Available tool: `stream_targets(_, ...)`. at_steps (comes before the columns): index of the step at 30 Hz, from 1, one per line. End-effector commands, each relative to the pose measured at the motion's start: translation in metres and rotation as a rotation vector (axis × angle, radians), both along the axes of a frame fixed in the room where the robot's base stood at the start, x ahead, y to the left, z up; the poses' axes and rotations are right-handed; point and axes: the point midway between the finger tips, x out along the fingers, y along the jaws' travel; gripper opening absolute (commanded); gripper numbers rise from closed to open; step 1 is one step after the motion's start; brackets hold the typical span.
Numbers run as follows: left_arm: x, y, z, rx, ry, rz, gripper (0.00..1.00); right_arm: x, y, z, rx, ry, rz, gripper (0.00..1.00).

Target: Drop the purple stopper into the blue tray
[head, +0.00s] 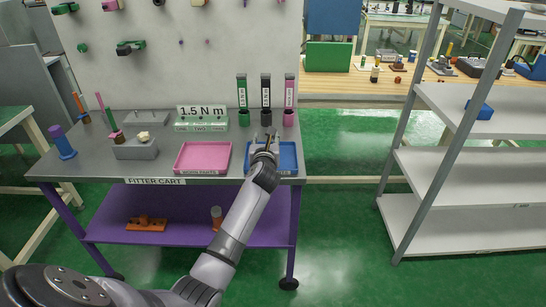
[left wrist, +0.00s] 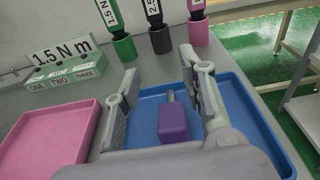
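The blue tray (head: 289,158) sits at the right end of the grey cart top; it fills the middle and right of the left wrist view (left wrist: 262,125). The purple stopper (left wrist: 173,122), a block with a small grey end, shows against the tray floor. It appears to be inside the tray; whether it rests on the floor is unclear. My left gripper (head: 265,138) is above the tray. Its fingers (left wrist: 166,108) are spread wide, with a gap on both sides of the stopper. The stopper cannot be made out in the head view. My right gripper is not in view.
A pink tray (head: 203,157) stands left of the blue one. Behind are a "1.5 N m" sign (head: 202,111) on a green block and green, black and pink holders (head: 265,92). A grey block (head: 135,150) stands farther left. A shelf rack (head: 450,165) is at right.

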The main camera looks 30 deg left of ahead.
Motion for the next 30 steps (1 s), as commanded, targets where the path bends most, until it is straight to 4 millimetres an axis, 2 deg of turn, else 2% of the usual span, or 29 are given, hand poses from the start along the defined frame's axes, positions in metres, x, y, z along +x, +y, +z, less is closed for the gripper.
stream_targets(4, 0.0, 0.0, 0.0, 0.0, 0.0, 0.0, 0.49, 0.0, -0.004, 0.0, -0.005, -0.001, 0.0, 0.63)
stream_targets(13, -0.001, 0.0, 0.0, 0.0, 0.001, 0.0, 0.49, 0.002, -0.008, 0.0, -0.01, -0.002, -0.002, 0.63)
stream_targets(17, -0.008, -0.004, 0.001, 0.002, 0.001, 0.001, 0.49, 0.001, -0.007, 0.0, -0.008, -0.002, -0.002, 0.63)
stream_targets(30, -0.075, -0.046, 0.013, 0.001, 0.0, -0.002, 0.49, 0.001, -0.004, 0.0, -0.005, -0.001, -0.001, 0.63)
